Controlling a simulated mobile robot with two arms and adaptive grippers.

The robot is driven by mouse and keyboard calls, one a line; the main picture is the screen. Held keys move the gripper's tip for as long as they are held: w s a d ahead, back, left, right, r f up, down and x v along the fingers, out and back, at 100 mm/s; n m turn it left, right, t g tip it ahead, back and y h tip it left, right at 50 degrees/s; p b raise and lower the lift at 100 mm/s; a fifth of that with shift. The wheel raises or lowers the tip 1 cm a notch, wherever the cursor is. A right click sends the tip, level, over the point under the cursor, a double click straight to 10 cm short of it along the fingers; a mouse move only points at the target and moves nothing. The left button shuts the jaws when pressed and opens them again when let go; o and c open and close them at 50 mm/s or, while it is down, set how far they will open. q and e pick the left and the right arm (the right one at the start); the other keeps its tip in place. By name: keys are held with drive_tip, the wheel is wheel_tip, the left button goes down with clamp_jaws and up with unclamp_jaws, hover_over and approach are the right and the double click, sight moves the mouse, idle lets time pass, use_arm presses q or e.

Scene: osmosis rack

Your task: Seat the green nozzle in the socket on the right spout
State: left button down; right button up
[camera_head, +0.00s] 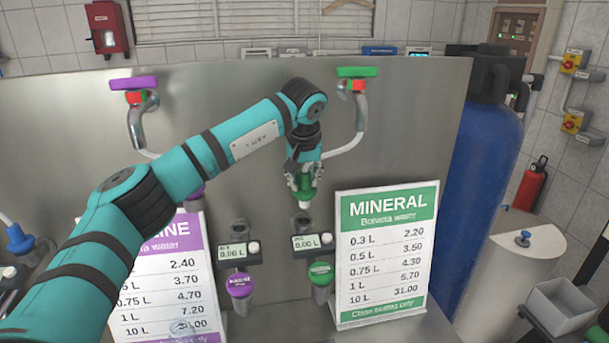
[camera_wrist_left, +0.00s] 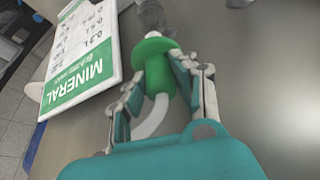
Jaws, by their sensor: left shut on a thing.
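My left gripper (camera_head: 304,184) is shut on the green nozzle (camera_head: 304,193), in front of the steel panel. In the left wrist view the two fingers (camera_wrist_left: 154,84) grip the nozzle's green body on both sides, below its wide green flange (camera_wrist_left: 155,46). The right spout (camera_head: 301,221) is just below the nozzle in the head view. A grey spout-like part (camera_wrist_left: 153,16) shows just beyond the flange in the wrist view. My right gripper is not in view.
The MINERAL price board (camera_head: 385,255) stands close on the right. A small display (camera_head: 312,242) and a green round knob (camera_head: 320,270) sit below the spout. The purple-side spout (camera_head: 238,228) is to the left. A pipe with a green lever (camera_head: 357,73) is above right.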

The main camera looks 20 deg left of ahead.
sight(304, 201)
use_arm(q)
drive_tip(key=shift+f+b, duration=0.6)
drive_tip(key=shift+f, duration=0.85)
drive_tip(key=shift+f, duration=0.35)
drive_tip(key=shift+f+b, duration=0.5)
drive_tip(key=shift+f, duration=0.55)
drive_tip(key=shift+f, duration=0.1)
drive_tip(key=shift+f, duration=0.35)
drive_tip(key=shift+c, duration=1.6)
unclamp_jaws()
